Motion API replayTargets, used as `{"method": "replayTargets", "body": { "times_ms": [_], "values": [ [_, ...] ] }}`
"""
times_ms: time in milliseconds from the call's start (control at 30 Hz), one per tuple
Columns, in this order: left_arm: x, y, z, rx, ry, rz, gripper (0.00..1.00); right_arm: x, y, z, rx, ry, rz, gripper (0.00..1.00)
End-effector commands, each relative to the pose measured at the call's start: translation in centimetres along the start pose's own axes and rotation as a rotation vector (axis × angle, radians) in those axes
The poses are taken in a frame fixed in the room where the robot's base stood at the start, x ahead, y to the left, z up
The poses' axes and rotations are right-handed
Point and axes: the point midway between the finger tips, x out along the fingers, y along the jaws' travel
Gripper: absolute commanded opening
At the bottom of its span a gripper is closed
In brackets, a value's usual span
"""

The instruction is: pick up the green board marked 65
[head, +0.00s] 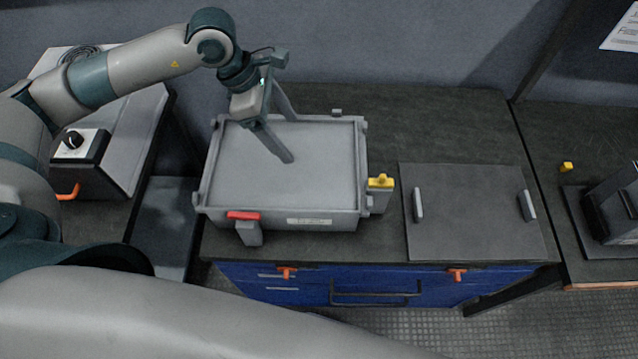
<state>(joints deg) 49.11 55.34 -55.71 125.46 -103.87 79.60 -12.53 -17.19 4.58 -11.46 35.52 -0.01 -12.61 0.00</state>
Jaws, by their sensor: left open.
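No green board marked 65 shows in the head view. A grey box (284,205) with a flat grey top (330,165) stands on the dark worktop; I see nothing of its inside. My left gripper (289,139) comes in from the left and hangs over the box's top, pointing down. Its two fingers are apart with nothing between them. I cannot tell if the fingertips touch the top. My right gripper is not in view.
A red latch (243,215) and a yellow latch (381,181) sit on the box's sides. A flat dark panel with two handles (470,230) lies to the right. A black box with a knob (80,148) stands at left. The worktop behind the panel (440,125) is clear.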

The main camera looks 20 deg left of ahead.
Motion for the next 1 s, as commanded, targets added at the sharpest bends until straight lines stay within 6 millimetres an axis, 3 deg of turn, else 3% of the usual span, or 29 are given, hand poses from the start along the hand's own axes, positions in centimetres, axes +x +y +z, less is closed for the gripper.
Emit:
{"method": "replayTargets", "body": {
  "times_ms": [267,800,1000],
  "values": [
    [1.8,-0.1,0.1,-0.001,0.001,-0.004,0.77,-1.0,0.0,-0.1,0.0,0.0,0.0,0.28],
    [10.8,-0.2,0.1,-0.002,0.0,-0.003,0.77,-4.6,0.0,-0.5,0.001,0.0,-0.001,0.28],
    [12.2,-0.1,0.0,0.0,0.0,-0.001,0.77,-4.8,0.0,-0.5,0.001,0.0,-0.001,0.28]
  ]
}}
